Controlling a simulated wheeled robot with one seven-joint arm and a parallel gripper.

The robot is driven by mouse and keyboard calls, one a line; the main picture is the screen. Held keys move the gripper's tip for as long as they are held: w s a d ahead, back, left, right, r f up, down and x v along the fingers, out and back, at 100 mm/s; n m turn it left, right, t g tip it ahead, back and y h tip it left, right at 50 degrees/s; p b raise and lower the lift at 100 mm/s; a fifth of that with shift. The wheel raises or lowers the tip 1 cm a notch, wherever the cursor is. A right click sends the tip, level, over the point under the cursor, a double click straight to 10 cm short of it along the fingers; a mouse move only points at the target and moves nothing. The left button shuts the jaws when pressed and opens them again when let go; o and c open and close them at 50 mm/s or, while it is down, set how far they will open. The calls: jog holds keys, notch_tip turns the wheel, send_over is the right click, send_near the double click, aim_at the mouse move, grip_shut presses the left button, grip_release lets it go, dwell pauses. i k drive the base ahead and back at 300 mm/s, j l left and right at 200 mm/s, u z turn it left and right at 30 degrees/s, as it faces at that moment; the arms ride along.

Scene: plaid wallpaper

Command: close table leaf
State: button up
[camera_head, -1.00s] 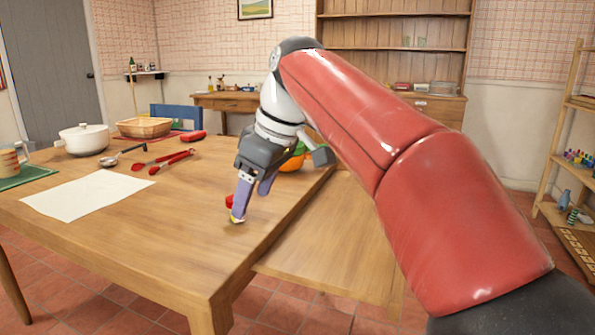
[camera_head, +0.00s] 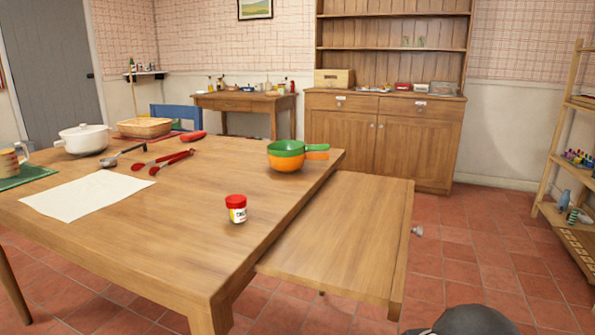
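The table leaf (camera_head: 340,240) is a wooden panel that sticks out from the right side of the wooden table (camera_head: 170,240), a little below the tabletop. A small grey knob (camera_head: 418,231) sits on the leaf's outer edge. Nothing lies on the leaf. A small jar with a red lid (camera_head: 236,209) stands upright on the tabletop near the leaf. My gripper is out of view now; only a dark part of my own body shows at the bottom right.
Stacked green and orange pans (camera_head: 287,156) stand near the table's right edge. A white pot (camera_head: 84,139), a basket (camera_head: 145,128), red-handled utensils (camera_head: 172,161) and white paper (camera_head: 88,194) lie farther left. Tiled floor (camera_head: 465,270) is clear right of the leaf. A shelf (camera_head: 570,165) stands at far right.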

aim_at(351, 239)
jog(key=l+u, duration=0.25)
jog(key=l, duration=0.8)
jog(key=k+l+u, duration=0.2)
jog(key=l, duration=0.15)
